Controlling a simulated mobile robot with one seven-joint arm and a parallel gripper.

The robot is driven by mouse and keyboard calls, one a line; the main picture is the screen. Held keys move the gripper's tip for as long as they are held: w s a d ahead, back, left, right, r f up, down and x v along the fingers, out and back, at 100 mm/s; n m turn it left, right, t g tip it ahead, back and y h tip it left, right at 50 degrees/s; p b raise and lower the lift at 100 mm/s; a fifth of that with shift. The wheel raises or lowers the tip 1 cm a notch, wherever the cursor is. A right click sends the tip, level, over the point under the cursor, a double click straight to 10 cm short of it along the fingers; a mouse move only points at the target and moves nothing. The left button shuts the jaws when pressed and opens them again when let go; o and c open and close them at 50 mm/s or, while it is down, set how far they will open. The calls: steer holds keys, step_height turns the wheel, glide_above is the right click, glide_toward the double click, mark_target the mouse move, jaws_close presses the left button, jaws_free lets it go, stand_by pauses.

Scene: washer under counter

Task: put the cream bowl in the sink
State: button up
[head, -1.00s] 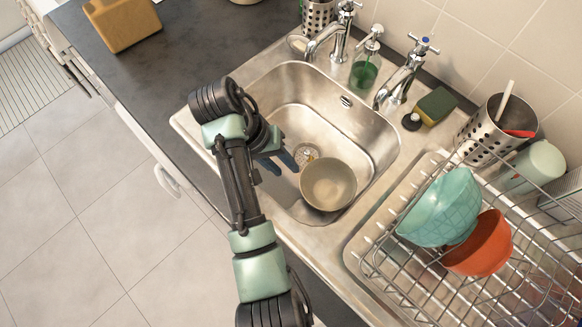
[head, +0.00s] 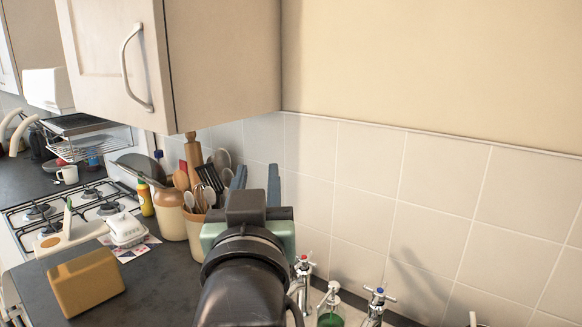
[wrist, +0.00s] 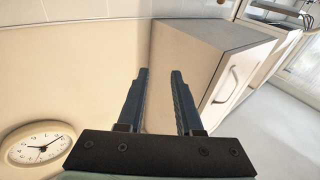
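My gripper (head: 257,182) is raised in front of the tiled wall in the head view, fingers pointing up. The wrist view shows its two dark blue fingers (wrist: 159,80) apart with nothing between them, so it is open and empty. The cream bowl is in neither current view. The sink basin is also out of view; only its taps (head: 375,302) and the green soap bottle (head: 330,312) show at the bottom edge of the head view. In the head view one second ago, a beige bowl sat inside the sink basin.
A wall cupboard (head: 215,60) hangs at the upper left. Utensil pots (head: 170,212), a butter dish (head: 126,230), a tan block (head: 86,282) and a hob (head: 75,215) are on the left. A wall clock (wrist: 40,146) shows in the wrist view.

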steer(key=s+d+r+t, duration=0.4)
steer(key=s+r+t, duration=0.3)
steer(key=s+r, duration=0.7)
step_height(320, 180, up, 3)
steer(key=shift+s+d+r+m+t+h, duration=0.1)
steer(key=shift+s+d+m+t+h, duration=0.1)
steer(key=shift+m+t+h, duration=0.15)
steer(key=shift+a, duration=0.1)
